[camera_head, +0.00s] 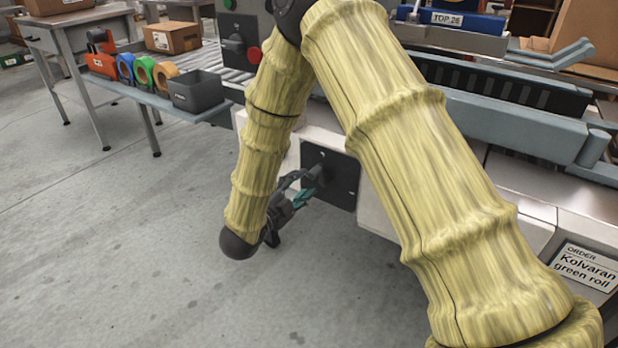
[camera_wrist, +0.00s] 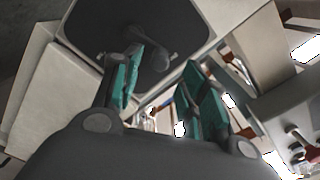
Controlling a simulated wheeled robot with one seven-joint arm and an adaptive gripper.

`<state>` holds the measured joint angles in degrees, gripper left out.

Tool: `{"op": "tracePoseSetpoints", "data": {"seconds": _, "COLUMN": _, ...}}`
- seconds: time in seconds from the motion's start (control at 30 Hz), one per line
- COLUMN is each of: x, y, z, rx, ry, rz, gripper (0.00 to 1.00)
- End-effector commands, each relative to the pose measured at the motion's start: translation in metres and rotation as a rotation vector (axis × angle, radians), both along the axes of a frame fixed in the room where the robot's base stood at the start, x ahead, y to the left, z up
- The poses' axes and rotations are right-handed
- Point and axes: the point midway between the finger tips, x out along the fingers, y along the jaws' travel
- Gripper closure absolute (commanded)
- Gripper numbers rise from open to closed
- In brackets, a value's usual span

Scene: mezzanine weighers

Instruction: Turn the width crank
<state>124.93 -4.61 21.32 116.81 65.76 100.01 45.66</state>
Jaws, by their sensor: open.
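The width crank is a dark grey crank on a black square panel (camera_head: 343,186) on the front of the pale machine. In the wrist view the crank (camera_wrist: 152,62) stands out from the dark panel (camera_wrist: 185,25), its rounded end between and just beyond the teal finger pads. My gripper (camera_head: 300,190) is at the panel's left side, beside the crank.
A side table at left holds tape rolls (camera_head: 145,71), a red dispenser (camera_head: 102,58) and a dark grey bin (camera_head: 196,91). A control box with a red button (camera_head: 254,55) sits above. An order card (camera_head: 586,268) is at lower right. The floor left of my gripper is clear.

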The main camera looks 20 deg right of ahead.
Motion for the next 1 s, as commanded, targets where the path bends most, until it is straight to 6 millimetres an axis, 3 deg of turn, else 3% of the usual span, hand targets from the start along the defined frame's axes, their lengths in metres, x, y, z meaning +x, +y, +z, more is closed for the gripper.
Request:
{"op": "tracePoseSetpoints", "data": {"seconds": 0.2, "x": -0.022, "y": 0.029, "z": 0.0, "rx": 0.0, "ry": 0.0, "rz": 0.002, "gripper": 0.57}}
{"op": "tracePoseSetpoints", "data": {"seconds": 0.4, "x": -0.032, "y": 0.042, "z": 0.0, "rx": 0.0, "ry": -0.001, "rz": 0.0, "gripper": 0.57}}
{"op": "tracePoseSetpoints", "data": {"seconds": 1.0, "x": -0.035, "y": 0.044, "z": -0.003, "rx": 0.0, "ry": 0.01, "rz": 0.007, "gripper": 0.57}}
